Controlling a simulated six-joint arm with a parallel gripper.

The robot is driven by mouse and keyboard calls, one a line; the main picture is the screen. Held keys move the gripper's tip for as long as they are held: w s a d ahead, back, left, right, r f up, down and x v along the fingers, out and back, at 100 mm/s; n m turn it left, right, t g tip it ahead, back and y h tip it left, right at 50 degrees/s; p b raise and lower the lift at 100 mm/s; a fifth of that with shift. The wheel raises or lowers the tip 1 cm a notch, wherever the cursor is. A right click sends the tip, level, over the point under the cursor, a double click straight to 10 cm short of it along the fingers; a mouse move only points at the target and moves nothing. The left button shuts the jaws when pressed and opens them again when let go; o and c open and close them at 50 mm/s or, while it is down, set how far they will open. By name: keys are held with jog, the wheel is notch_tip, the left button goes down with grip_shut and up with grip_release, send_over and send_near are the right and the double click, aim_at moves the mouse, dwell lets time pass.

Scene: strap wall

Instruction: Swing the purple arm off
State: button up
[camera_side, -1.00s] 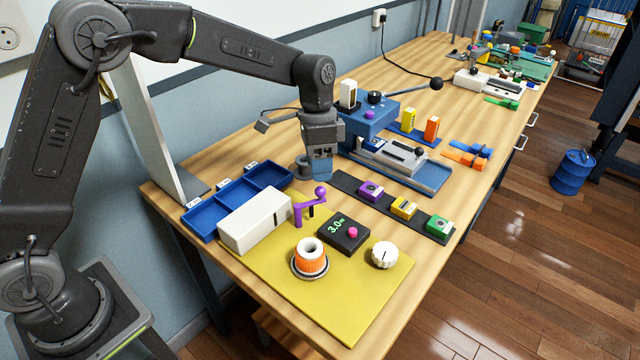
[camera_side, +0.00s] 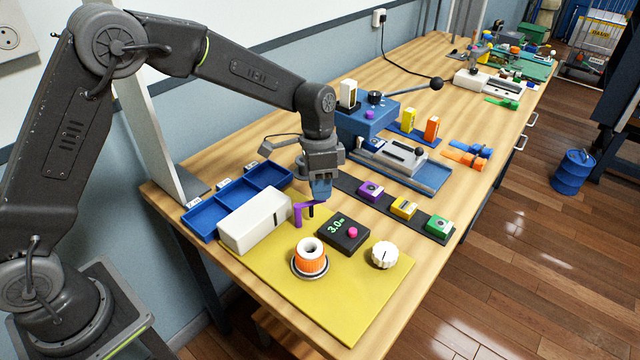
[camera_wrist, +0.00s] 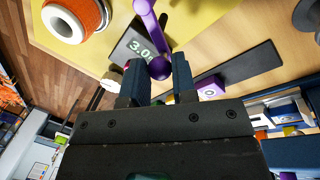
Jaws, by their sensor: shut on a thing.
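The purple arm (camera_side: 303,210) is a small bent lever on a post beside the white box on the yellow mat. Its outer end points toward the right of the side view. My gripper (camera_side: 320,196) is down over that outer end and hides its ball knob there. In the wrist view the purple arm (camera_wrist: 151,30) runs down to its round knob, which sits between the two fingertips of my gripper (camera_wrist: 158,82). My gripper is shut on the knob. A short dark post stands under the arm in the side view.
The white box (camera_side: 254,221) stands left of the arm. A dark display reading 3.0 (camera_side: 343,233), an orange ring piece (camera_side: 310,258) and a white dial (camera_side: 384,254) are on the yellow mat (camera_side: 340,300). Blue bins (camera_side: 205,224) lie behind, and a dark strip with coloured blocks (camera_side: 404,208) lies right.

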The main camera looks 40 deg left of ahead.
jog(key=c, duration=0.3)
jog(key=shift+c, duration=0.2)
jog(key=shift+a, duration=0.1)
jog(key=shift+w+a+n, duration=0.1)
jog(key=shift+a+n, duration=0.2)
jog(key=shift+n, duration=0.45)
jog(key=shift+w+a+n, duration=0.1)
jog(key=shift+a+n, duration=0.15)
jog(key=shift+n, duration=0.5)
jog(key=shift+a+n+t+h, duration=0.15)
jog(key=shift+a+n+t, duration=0.15)
jog(key=shift+n, duration=0.4)
jog(key=shift+a+n+t+h, duration=0.2)
jog(key=shift+a+n, duration=0.1)
jog(key=shift+n, duration=0.4)
jog(key=o, duration=0.9)
